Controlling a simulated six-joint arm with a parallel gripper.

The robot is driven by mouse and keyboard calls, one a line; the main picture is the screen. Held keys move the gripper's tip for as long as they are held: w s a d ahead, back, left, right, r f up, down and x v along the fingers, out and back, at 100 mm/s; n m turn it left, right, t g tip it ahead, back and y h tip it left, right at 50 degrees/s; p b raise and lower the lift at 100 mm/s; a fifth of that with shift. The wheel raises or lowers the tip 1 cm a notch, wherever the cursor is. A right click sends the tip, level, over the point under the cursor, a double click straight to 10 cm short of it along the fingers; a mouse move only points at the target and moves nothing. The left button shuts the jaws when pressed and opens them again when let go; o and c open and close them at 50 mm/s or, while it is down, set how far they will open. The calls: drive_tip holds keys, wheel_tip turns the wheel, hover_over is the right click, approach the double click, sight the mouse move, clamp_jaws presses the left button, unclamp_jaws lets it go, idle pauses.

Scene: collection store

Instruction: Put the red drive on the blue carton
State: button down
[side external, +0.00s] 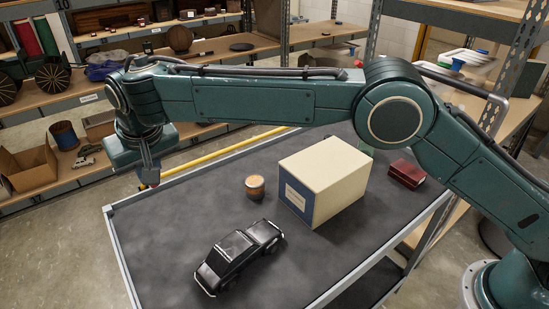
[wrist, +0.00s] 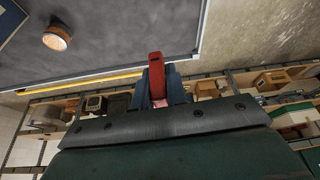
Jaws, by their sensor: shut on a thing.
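The red drive (wrist: 156,76) is held upright between the fingers of my gripper (wrist: 161,92) in the wrist view. In the side view my gripper (side external: 150,170) hangs at the far left, at or just past the table's left edge; only a small reddish bit of the drive shows at its tip. The blue carton (side external: 300,199), with a blue side, a pale label and a cream top, stands on the dark table right of centre, well to the right of my gripper. A blue corner (wrist: 12,22) at the wrist view's top left appears to be the carton.
A black model car (side external: 238,256) stands at the table's front. A small round wooden-coloured tin (side external: 255,187) stands left of the carton; a dark red box (side external: 406,173) lies to its right. Shelves with goods line the back. The dark tabletop (side external: 165,235) is bare at left.

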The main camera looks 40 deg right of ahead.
drive_tip(key=w+d+m+h, duration=0.15)
drive_tip(key=d+m, duration=0.35)
drive_tip(key=d, duration=0.7)
drive_tip(key=r+m+g+h, duration=0.1)
drive_tip(key=m+g+h, duration=0.3)
drive_tip(key=m, duration=1)
hover_over(330, 159)
drive_tip(key=a, duration=0.1)
drive_tip(key=shift+g+y, duration=0.25)
drive_tip(key=shift+g, duration=0.05)
drive_tip(key=shift+w+a+f, duration=0.1)
drive_tip(key=shift+a+f, duration=0.05)
drive_tip(key=shift+f, duration=1.8)
drive_tip(key=shift+a+f, duration=0.1)
drive_tip(key=shift+f, duration=1.85)
drive_tip(key=shift+f, duration=0.15)
drive_tip(key=c, duration=1.4)
unclamp_jaws()
